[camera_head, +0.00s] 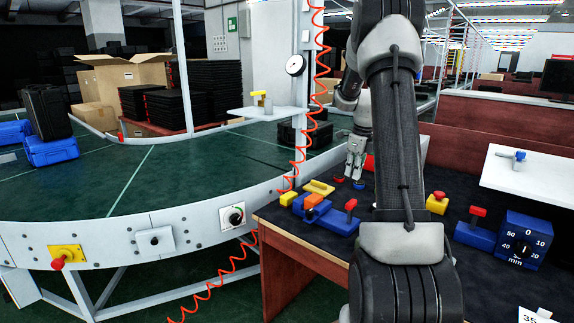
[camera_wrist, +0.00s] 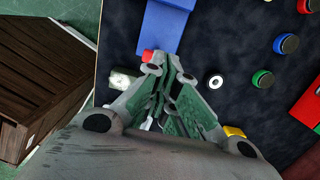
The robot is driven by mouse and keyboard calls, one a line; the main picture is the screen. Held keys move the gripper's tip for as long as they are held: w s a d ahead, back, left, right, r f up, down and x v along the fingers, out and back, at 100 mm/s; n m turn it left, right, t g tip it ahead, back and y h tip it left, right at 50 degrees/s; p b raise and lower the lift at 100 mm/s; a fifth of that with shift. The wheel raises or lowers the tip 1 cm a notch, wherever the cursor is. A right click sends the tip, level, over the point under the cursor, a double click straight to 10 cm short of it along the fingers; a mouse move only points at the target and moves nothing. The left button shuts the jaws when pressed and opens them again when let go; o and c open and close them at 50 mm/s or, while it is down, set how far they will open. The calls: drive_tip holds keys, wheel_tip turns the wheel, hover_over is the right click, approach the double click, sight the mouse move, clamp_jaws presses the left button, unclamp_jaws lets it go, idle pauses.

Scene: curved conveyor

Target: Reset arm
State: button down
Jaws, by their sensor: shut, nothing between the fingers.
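My arm rises through the middle of the camera_head view. My gripper (camera_head: 353,172) hangs beyond it, over the back part of the dark table, pointing down. In the wrist view my gripper (camera_wrist: 172,75) shows with its fingers together and nothing between them. Below it lies the dark table top (camera_wrist: 220,45). The gripper appears apart from the things on the table, though its exact height is hard to tell.
Blue switch boxes (camera_head: 340,221) and a yellow block (camera_head: 319,187) sit left of my arm. A blue dial box (camera_head: 517,240) stands right. The green curved conveyor (camera_head: 180,185) carries blue cases (camera_head: 51,150). A red coiled cable (camera_head: 301,120) hangs by a post.

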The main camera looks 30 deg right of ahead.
drive_tip(key=s+a+r+n+t, duration=0.1)
drive_tip(key=s+a+r+n, duration=0.3)
drive_tip(key=s+a+n, duration=0.4)
drive_tip(key=s+a+r+n+t, duration=0.1)
drive_tip(key=s+a+r+n, duration=0.4)
drive_tip(key=s+a+n, duration=0.4)
drive_tip(key=s+a+r+n+t, duration=0.1)
drive_tip(key=s+a+r+n, duration=0.3)
drive_tip(key=s+a+n, duration=0.4)
drive_tip(key=shift+s+a+r+n+h, duration=0.35)
drive_tip(key=shift+s+n, duration=1)
drive_tip(key=shift+n, duration=1.85)
